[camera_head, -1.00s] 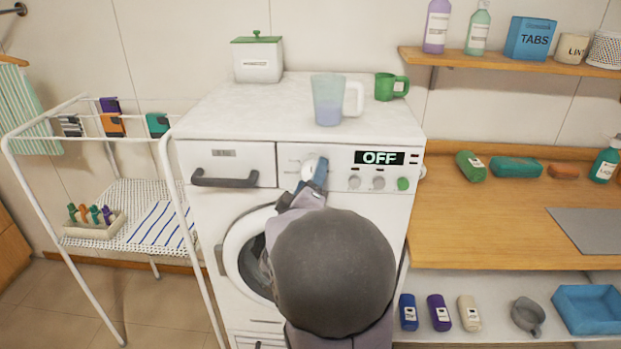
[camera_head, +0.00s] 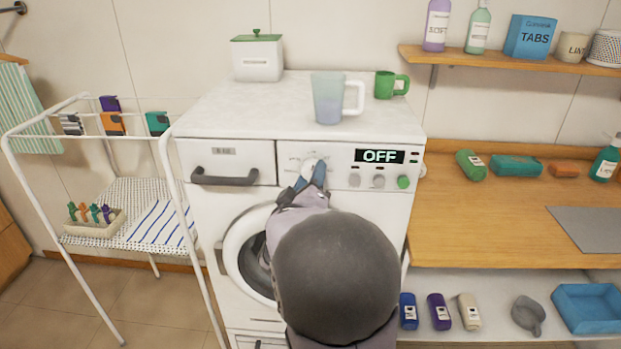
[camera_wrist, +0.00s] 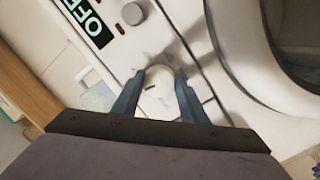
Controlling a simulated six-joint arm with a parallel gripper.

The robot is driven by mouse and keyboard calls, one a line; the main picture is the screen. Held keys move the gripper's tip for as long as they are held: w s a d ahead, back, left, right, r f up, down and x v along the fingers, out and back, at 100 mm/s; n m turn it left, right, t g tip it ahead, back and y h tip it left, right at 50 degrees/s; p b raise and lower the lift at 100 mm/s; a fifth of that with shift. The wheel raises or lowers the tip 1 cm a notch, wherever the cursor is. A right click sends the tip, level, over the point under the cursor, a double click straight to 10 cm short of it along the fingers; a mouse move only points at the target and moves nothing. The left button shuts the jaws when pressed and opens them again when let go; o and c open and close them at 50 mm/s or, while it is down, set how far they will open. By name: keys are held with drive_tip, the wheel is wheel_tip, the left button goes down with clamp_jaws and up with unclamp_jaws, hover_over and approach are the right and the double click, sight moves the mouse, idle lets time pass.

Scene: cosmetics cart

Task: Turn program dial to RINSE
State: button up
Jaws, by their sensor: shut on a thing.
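The white program dial (camera_head: 314,167) is on the front panel of the white washing machine (camera_head: 202,238), left of the display (camera_head: 380,157), which reads OFF. In the wrist view the round dial (camera_wrist: 158,98) has a small dark mark on its face. My gripper (camera_head: 310,180) is at the dial, with one blue finger on each side of it. In the wrist view my gripper (camera_wrist: 157,88) is shut on the dial's sides. The printed labels around the dial are too small to read.
The drawer handle (camera_head: 224,180) is to the left. A measuring jug (camera_head: 328,100) and a green mug (camera_head: 390,85) stand on top. A drying rack (camera_head: 180,190) stands at left.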

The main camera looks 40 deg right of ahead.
drive_tip(key=m+y+b, duration=0.1)
drive_tip(key=m+b, duration=0.4)
drive_tip(key=m, duration=0.2)
drive_tip(key=m+t+y+b, duration=0.1)
drive_tip(key=m+b, duration=0.5)
drive_tip(key=m, duration=0.1)
drive_tip(key=m+y+b, duration=0.1)
drive_tip(key=m+b, duration=0.4)
drive_tip(key=m, duration=0.2)
drive_tip(key=shift+t+b, duration=0.35)
drive_tip(key=shift+t, duration=0.05)
drive_tip(key=m+t+b, duration=0.1)
drive_tip(key=m+b, duration=0.3)
drive_tip(key=m, duration=0.1)
drive_tip(key=m+b, duration=0.5)
drive_tip(key=m, duration=0.1)
drive_tip(key=shift+s+r+t, duration=0.1)
drive_tip(key=shift+t, duration=0.3)
drive_tip(key=m+h+b, duration=0.1)
drive_tip(key=m+b, duration=0.2)
drive_tip(key=m, duration=0.3)
drive_tip(key=m+h+b, duration=0.1)
drive_tip(key=m+b, duration=0.3)
drive_tip(key=m, duration=0.3)
drive_tip(key=shift+d+r+m, duration=0.1)
drive_tip(key=shift+m, duration=0.2)
drive_tip(key=o, duration=1)
